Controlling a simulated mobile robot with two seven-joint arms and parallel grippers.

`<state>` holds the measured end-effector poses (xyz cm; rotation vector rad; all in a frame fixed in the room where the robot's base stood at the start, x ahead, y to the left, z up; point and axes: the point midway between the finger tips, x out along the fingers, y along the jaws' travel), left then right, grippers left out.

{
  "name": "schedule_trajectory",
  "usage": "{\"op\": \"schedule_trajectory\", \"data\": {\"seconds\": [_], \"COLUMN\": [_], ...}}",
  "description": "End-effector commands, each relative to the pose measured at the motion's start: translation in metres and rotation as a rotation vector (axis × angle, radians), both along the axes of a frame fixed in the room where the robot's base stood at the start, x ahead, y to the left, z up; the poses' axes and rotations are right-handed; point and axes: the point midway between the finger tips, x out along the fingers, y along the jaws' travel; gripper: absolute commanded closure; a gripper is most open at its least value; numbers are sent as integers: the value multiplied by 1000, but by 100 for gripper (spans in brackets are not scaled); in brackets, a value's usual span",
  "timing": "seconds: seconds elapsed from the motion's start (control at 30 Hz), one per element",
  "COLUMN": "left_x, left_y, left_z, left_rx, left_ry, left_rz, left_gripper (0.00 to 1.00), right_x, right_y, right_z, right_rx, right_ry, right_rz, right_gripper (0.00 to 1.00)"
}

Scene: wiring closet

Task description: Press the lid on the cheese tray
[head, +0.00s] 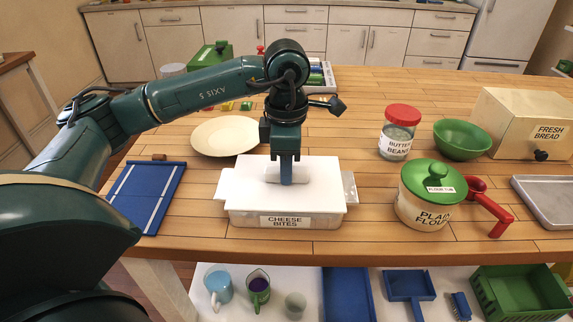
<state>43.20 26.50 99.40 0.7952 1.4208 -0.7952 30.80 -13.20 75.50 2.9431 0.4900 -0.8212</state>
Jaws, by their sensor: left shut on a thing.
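The cheese tray (240,217) is a clear, shallow box labelled "CHEESE BITES" near the table's front edge. Its white lid (322,183) lies over the top, with a tab sticking out on the left. I cannot tell whether the lid's edges are seated all round. My left gripper (287,182) points straight down at the lid's middle and is shut on it there; the fingers hide the exact grip. A clear piece shows beside the lid's right edge. My right gripper is not in view.
A cream plate (224,136) and a blue board (146,196) are to the left. A jar of butter beans (399,133), a green bowl (462,140), a flour pot (424,205), a bread box (520,113) and a metal tray (547,197) are to the right.

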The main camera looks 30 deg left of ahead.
Motion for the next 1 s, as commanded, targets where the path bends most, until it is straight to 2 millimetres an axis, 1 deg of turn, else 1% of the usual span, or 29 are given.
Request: {"op": "schedule_trajectory", "data": {"seconds": [0.83, 0.87, 1.0], "left_x": [0, 0, 0], "left_y": [0, 0, 0], "left_z": [-2, -2, -2], "left_rx": [0, 0, 0], "left_ry": [0, 0, 0], "left_rz": [0, 0, 0], "left_gripper": [100, 78, 67], "right_x": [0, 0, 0], "right_y": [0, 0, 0], "right_z": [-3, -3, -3], "right_rx": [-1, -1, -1], "right_ry": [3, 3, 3], "right_rz": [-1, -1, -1], "right_gripper": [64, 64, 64]}}
